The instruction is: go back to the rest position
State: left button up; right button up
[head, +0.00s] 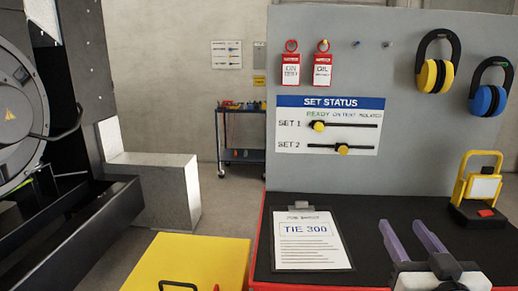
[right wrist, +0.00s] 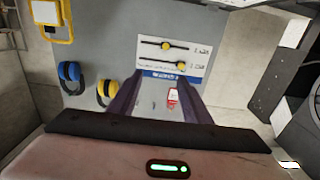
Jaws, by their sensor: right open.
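My right gripper (head: 403,223) is over the black bench top (head: 375,205) at the lower right of the head view. Its two purple fingers are apart, with nothing between them. In the right wrist view the right gripper (right wrist: 158,78) also shows open and empty, its fingers pointing toward the grey panel (right wrist: 95,30). My left gripper is in neither view. A clipboard (head: 310,241) marked TIE 300 lies on the bench, left of the right gripper and apart from it.
The grey panel carries a SET STATUS board (head: 330,104) with two yellow-knobbed sliders, two red tags, yellow ear defenders (head: 431,76) and blue ones (head: 488,101). A yellow work lamp (head: 478,178) stands right of the gripper. A yellow box (head: 215,254) is left of the bench.

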jog(key=s+a+f+n+g+y, duration=0.1)
jog(key=s+a+f+g, duration=0.1)
jog(key=f, duration=0.9)
jog(key=s+a+f+n+g+y, duration=0.1)
jog(key=s+a+f+g, duration=0.15)
jog(key=f, duration=0.75)
jog(key=s+a+f+g+y, duration=0.1)
jog(key=s+a+f+g, duration=0.1)
jog(key=s+f, duration=0.7)
jog(key=s+a+f+n+g+y, duration=0.1)
jog(key=s+a+f+g, duration=0.2)
jog(key=s+f, duration=0.6)
notch_tip(320, 180, down, 3)
jog(key=shift+s+a+r, duration=0.1)
jog(key=shift+s+a, duration=0.3)
jog(key=shift+a, duration=0.3)
jog(key=shift+w, duration=0.1)
